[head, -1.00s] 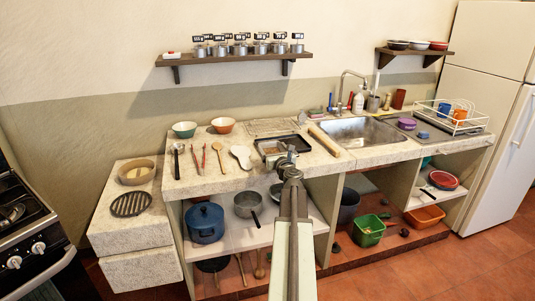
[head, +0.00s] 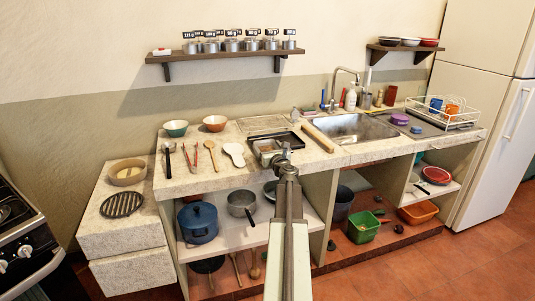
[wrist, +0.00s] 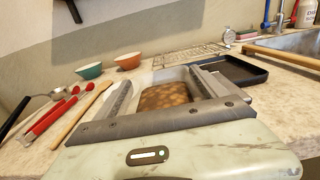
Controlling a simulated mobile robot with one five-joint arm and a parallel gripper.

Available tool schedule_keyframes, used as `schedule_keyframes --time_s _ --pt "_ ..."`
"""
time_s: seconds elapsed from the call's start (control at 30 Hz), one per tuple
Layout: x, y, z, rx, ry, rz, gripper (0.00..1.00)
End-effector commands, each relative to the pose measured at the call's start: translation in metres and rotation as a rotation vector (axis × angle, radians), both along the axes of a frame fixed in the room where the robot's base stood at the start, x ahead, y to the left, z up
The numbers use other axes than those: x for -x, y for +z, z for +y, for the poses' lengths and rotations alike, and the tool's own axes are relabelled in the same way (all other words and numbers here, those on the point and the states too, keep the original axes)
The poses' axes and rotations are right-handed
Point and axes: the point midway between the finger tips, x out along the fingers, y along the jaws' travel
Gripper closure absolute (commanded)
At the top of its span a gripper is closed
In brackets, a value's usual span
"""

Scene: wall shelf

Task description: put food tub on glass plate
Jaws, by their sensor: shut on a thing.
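The food tub is a small clear tub with brown food inside (wrist: 165,97). In the wrist view it sits between the two fingers of my gripper (wrist: 160,77), which is shut on it. In the head view the tub (head: 266,146) shows just left of my gripper (head: 284,153), over the counter at the left end of a black tray. I cannot tell whether its base touches the counter or tray. I cannot make out a glass plate for certain in either view.
The black tray (head: 290,139), a wire rack (head: 262,124), a rolling pin (head: 317,137) and a white spoon rest (head: 234,153) crowd the counter around the tub. Utensils and two bowls (head: 215,123) are further left. The sink (head: 352,129) is right. A wall shelf (head: 225,55) holds several tins.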

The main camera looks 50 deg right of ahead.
Motion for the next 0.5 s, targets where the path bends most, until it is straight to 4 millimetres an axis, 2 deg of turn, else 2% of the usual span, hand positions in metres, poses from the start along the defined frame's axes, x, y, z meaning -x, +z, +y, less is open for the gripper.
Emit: schedule_keyframes --time_s 0.03,0.1,0.37,0.5 --pt "0.0005 -0.0101 -0.0004 0.000 -0.001 0.000 0.74" --pt "0.0006 -0.0162 -0.0005 0.000 -0.001 0.000 0.74" --pt "0.0001 -0.0134 0.0003 0.000 0.000 0.000 0.74" --pt "0.0013 -0.0186 -0.0008 0.000 -0.002 0.000 0.74"
